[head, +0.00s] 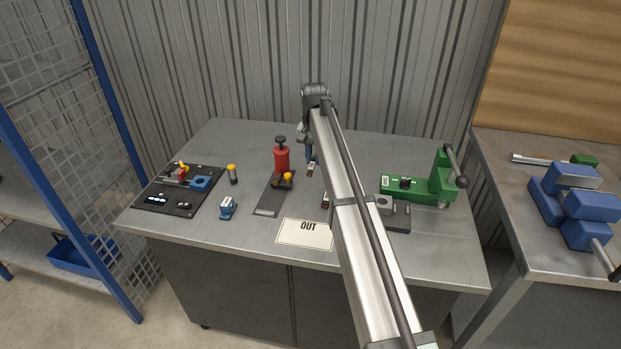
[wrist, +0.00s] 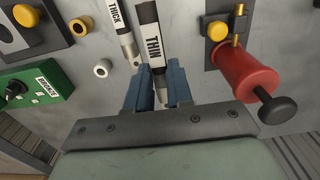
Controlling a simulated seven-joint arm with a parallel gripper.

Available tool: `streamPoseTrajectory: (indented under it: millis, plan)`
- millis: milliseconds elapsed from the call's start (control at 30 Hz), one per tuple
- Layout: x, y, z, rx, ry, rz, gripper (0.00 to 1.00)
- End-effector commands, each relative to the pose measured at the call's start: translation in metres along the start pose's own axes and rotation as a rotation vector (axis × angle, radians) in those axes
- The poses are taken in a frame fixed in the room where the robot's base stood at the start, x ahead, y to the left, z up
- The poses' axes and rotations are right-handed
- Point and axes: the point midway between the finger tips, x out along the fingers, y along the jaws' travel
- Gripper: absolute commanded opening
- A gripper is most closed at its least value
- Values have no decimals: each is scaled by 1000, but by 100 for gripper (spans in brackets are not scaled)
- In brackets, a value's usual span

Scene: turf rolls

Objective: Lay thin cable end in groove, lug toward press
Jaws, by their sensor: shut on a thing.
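The thin cable end is a black piece with a white THIN label (wrist: 152,42) and a metal tip. In the wrist view it runs between the blue fingers of my gripper (wrist: 158,82), which is shut on it. In the head view my gripper (head: 310,150) is at the table's middle, right of the red press (head: 281,160). The red press also shows at right in the wrist view (wrist: 245,78). A dark strip (head: 270,201) extends from the press toward the front. I cannot clearly make out the groove, or whether the cable end touches the table.
The thick cable end (wrist: 119,22) lies close beside the thin one. A green bench tool (head: 420,187) stands right, a dark tool board (head: 178,190) left, and a small blue block (head: 227,208) near the front. An OUT card (head: 304,236) lies at the front, partly behind my arm.

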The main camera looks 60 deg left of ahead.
Motion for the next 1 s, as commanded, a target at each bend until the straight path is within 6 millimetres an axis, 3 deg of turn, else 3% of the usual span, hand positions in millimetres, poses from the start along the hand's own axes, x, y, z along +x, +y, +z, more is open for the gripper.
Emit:
streamPoseTrajectory:
  millis: [333, 800, 1000]
  plan:
    - [51, 0, 0, 0, -1, 0, 0]
    - [94, 0, 0, 0, -1, 0, 0]
    - [95, 0, -1, 0, 0, 0, 0]
